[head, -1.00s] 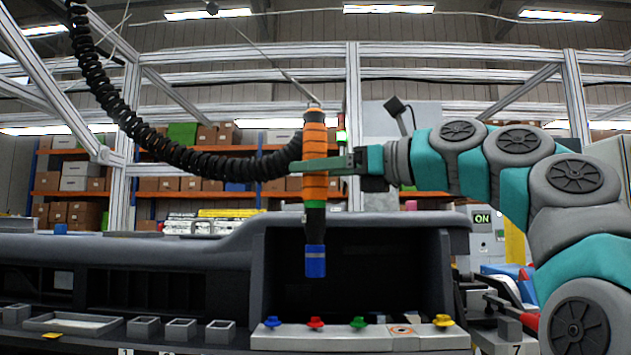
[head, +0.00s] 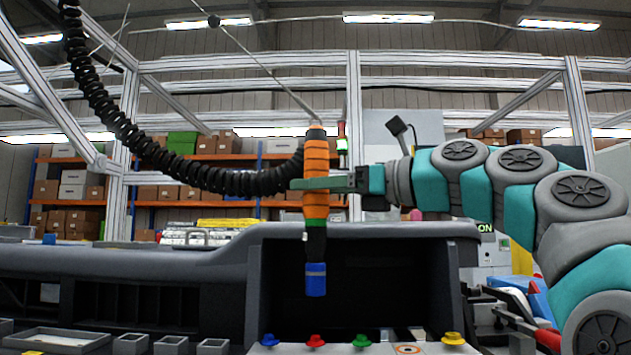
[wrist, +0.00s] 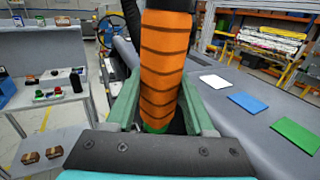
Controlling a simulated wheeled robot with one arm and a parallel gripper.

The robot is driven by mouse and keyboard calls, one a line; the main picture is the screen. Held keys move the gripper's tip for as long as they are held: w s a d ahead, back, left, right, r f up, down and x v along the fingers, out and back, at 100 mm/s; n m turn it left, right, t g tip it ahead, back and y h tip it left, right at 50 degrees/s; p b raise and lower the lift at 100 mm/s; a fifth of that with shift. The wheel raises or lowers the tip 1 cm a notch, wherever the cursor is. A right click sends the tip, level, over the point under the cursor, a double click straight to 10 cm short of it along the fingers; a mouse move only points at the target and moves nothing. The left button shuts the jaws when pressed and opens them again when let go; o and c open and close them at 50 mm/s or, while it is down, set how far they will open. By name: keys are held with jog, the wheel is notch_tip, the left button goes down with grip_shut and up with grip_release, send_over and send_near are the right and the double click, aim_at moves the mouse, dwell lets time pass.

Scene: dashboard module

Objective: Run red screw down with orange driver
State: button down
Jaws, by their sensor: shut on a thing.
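The orange driver (head: 316,165) hangs upright with its blue tip (head: 315,280) pointing down. My gripper (head: 322,184) is shut around its orange body; the wrist view also shows the driver (wrist: 165,65) between my two green fingers. The red screw (head: 316,341) stands on the light strip at the bottom of the head view, almost straight below the blue tip in the picture. A clear gap shows between tip and screw. How well they line up in depth I cannot tell.
A blue screw (head: 269,340) stands left of the red one, a green screw (head: 361,341) and a yellow screw (head: 453,339) right. The dark dashboard (head: 180,262) surrounds an open recess behind the driver. A black ribbed hose (head: 190,170) runs to the driver.

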aim_at(325, 220)
jog(key=shift+f+b, duration=0.65)
jog(key=shift+f, duration=2.1)
jog(key=shift+r+p, duration=0.15)
jog(key=shift+p, duration=0.5)
